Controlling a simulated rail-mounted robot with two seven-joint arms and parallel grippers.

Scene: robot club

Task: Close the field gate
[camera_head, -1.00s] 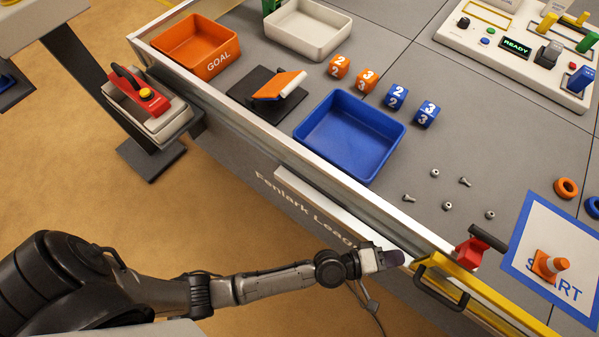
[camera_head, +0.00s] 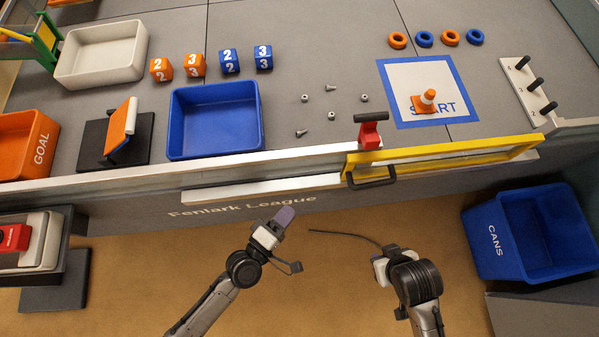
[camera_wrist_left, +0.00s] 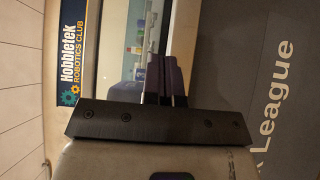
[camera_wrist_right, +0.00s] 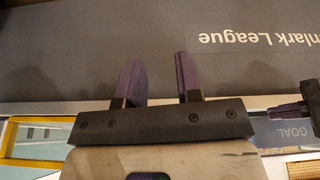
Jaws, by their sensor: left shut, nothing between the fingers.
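The field gate (camera_head: 440,155) is a yellow frame with a clear panel along the front edge of the playing table, at centre right in the head view. Its black handle (camera_head: 371,181) sticks out at the left end. A red latch block with a black top (camera_head: 369,140) sits by that end. I cannot tell exactly how far the gate stands from its closed line. My left gripper (camera_head: 284,217) is shut and empty, in front of the table and left of the handle. My right gripper (camera_wrist_right: 160,83) has its fingers apart with nothing between them; it is below the gate in the head view.
A blue CANS bin (camera_head: 487,240) stands at right below the table. The floor before the gate looks clear.

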